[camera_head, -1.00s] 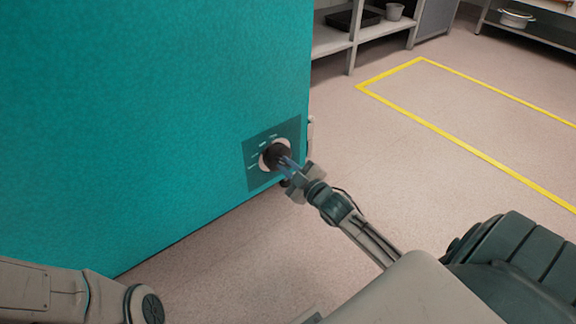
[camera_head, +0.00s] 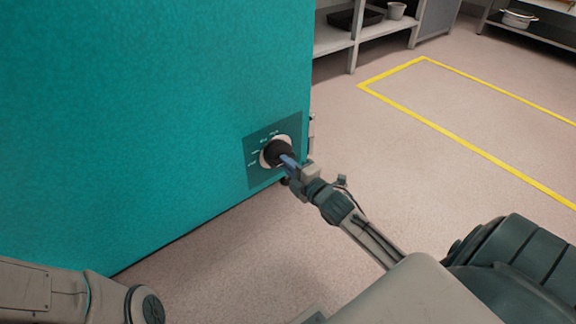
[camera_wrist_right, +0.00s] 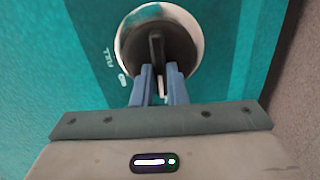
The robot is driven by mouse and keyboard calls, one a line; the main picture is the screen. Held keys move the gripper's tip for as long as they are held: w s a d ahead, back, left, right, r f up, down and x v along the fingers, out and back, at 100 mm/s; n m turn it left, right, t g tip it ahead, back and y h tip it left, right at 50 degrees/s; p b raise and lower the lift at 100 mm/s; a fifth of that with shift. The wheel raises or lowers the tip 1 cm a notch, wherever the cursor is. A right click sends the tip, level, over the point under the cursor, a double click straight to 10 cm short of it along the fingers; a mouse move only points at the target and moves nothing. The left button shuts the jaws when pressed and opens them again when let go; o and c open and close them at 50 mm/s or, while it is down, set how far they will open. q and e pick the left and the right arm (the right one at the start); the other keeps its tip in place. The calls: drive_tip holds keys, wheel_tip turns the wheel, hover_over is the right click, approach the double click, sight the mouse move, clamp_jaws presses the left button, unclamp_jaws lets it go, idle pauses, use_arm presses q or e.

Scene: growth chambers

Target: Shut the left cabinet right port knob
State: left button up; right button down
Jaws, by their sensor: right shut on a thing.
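The port knob (camera_head: 277,152) is a black round knob with a pale ring around it, on a dark teal plate (camera_head: 262,178) low on the right part of the teal cabinet (camera_head: 150,110). My right gripper (camera_head: 287,160) is at the knob, its blue fingers shut on it. In the right wrist view, the two fingers (camera_wrist_right: 158,78) close on the raised black grip bar of the knob (camera_wrist_right: 178,50). My left gripper is not in view; only part of my left arm shows at the lower left.
Grey shelving (camera_head: 335,40) with a black tray (camera_head: 355,18) and a grey pot (camera_head: 396,10) stands at the back. A yellow floor line (camera_head: 450,131) runs on the right. The floor beside the cabinet is clear.

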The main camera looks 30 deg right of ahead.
drive_tip(key=shift+n, duration=0.3)
idle(0.4)
drive_tip(key=c, duration=1.4)
unclamp_jaws()
drive_tip(key=shift+c, duration=0.2)
drive_tip(key=shift+s, duration=0.1)
drive_tip(key=s+b, duration=0.3)
drive_tip(key=s, duration=0.7)
drive_tip(key=shift+s+d, duration=0.3)
drive_tip(key=shift+d, duration=0.1)
